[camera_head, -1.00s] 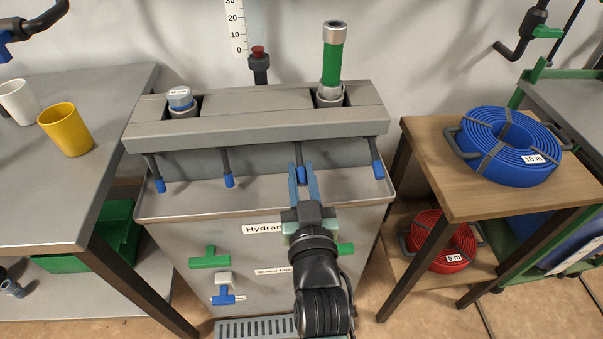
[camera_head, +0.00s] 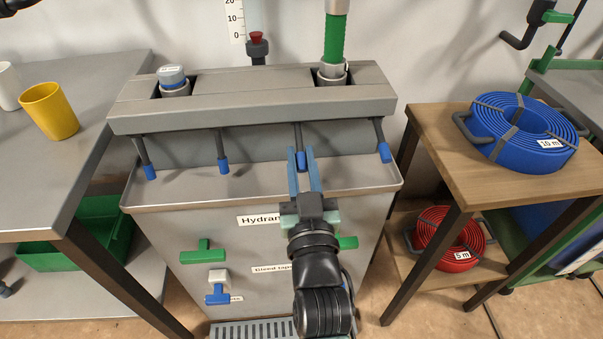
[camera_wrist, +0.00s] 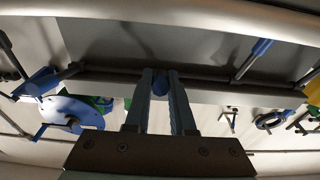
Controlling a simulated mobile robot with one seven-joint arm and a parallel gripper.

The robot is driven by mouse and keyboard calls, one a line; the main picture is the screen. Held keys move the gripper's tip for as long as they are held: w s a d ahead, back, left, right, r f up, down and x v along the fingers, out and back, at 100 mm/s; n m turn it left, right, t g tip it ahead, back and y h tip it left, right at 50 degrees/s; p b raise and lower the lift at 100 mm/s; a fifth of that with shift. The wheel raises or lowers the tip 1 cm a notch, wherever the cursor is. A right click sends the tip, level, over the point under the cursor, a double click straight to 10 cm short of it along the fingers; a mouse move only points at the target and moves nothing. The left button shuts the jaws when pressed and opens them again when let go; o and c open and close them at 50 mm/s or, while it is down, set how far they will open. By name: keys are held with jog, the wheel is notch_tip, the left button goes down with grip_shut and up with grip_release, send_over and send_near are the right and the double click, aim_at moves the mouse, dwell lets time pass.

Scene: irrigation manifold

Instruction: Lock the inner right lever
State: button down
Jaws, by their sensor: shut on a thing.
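The inner right lever (camera_head: 298,135) is a dark rod with a blue tip, hanging from the front of the grey manifold beam (camera_head: 250,115). My gripper (camera_head: 302,160) is at its lower end, with the fingers shut on the blue tip. In the wrist view the blue tip (camera_wrist: 160,84) shows between my two fingertips. The outer right lever (camera_head: 382,140) hangs free to the right. Two more blue-tipped levers, the inner left (camera_head: 222,152) and outer left (camera_head: 144,157), hang to the left. A green hose fitting (camera_head: 335,40) stands upright in the right socket; a blue-grey cap (camera_head: 173,78) sits in the left one.
Green handles (camera_head: 202,252) and a blue valve handle (camera_head: 217,292) stick out of the cabinet front below. A side table with a blue hose coil (camera_head: 525,135) stands right. A metal table with a yellow cup (camera_head: 49,110) stands left.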

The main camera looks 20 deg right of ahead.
aim_at(300, 165)
jog(key=shift+w+d+f+t+h+b, duration=0.2)
jog(key=shift+f+t+b, duration=0.55)
jog(key=shift+b, duration=2.4)
jog(key=shift+w+a+f+t+h+b, duration=0.2)
jog(key=shift+f+t+b, duration=0.5)
jog(key=shift+b, duration=2.45)
jog(key=b, duration=0.2)
jog(key=t+b, duration=0.1)
jog(key=b, duration=0.2)
jog(key=shift+w+d, duration=0.2)
jog(key=shift+w, duration=0.15)
jog(key=shift+w+r+t+h+b, duration=0.15)
jog(key=shift+t+h+b, duration=0.2)
jog(key=shift+b, duration=1.05)
jog(key=c, duration=0.8)
grip_release()
jog(key=shift+o, duration=0.2)
